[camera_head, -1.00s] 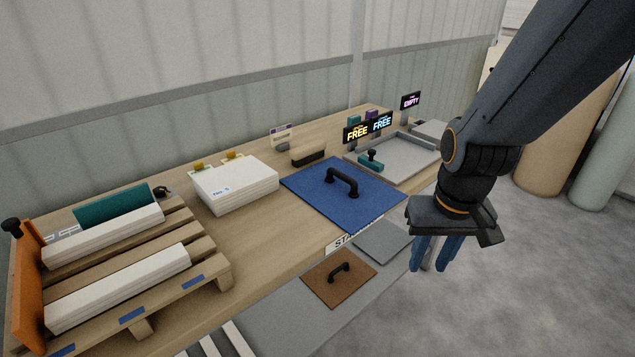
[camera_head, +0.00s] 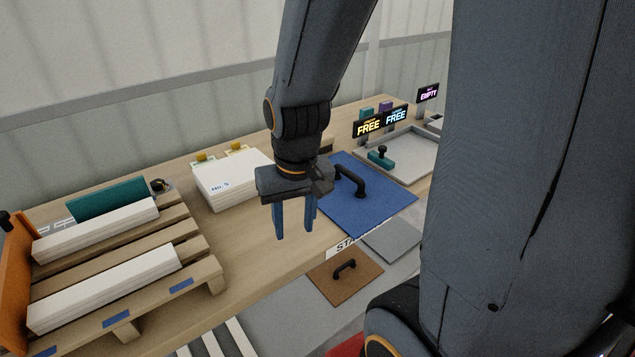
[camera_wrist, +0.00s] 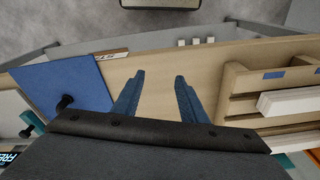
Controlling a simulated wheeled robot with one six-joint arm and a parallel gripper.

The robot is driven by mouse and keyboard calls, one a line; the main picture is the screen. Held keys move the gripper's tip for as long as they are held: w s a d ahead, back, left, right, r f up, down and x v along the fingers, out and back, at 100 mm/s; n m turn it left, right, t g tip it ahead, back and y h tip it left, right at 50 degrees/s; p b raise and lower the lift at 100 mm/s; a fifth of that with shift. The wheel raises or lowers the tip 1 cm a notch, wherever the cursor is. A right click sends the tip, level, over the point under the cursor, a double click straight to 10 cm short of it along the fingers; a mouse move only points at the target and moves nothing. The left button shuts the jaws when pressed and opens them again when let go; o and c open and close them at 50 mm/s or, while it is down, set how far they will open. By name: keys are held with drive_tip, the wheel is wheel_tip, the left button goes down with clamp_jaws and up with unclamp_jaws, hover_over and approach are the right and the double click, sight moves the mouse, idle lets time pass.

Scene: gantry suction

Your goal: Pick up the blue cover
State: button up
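The blue cover (camera_head: 375,205) is a flat blue square panel with a black arched handle (camera_head: 349,181), lying on the wooden table. In the wrist view the blue cover (camera_wrist: 62,82) is at the left, partly hidden by my gripper. My gripper (camera_head: 294,235) is to the left of the cover, above the bare table, with blue fingers pointing down. In the wrist view my gripper (camera_wrist: 157,80) has its fingers apart with nothing between them. It is not touching the cover.
A wooden pallet (camera_head: 190,240) with white and teal boards stands at the left. A white stack (camera_head: 232,178) is behind my gripper. A grey tray (camera_head: 412,160) and signs stand beyond the cover. A brown panel with a handle (camera_head: 330,282) lies on a lower shelf.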

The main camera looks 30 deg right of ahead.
drive_tip(key=w+d+m, duration=0.6)
drive_tip(key=w+m, duration=0.1)
drive_tip(key=m, duration=0.3)
drive_tip(key=m+t, duration=0.3)
drive_tip(key=m, duration=2)
hover_over(350, 172)
drive_tip(key=s, duration=0.2)
drive_tip(key=shift+d+f+y+b, duration=0.1)
drive_tip(key=shift+f+y+b, duration=0.25)
drive_tip(key=shift+f, duration=0.5)
drive_tip(key=shift+w+d+f, duration=0.15)
drive_tip(key=shift+f, duration=0.1)
drive_tip(key=shift+s+p+x, duration=0.1)
drive_tip(key=shift+p+x, duration=0.05)
drive_tip(key=shift+x, duration=1.65)
drive_tip(key=shift+s+p+x, duration=0.15)
drive_tip(key=shift+x, duration=1.6)
drive_tip(key=shift+f, duration=0.1)
clamp_jaws()
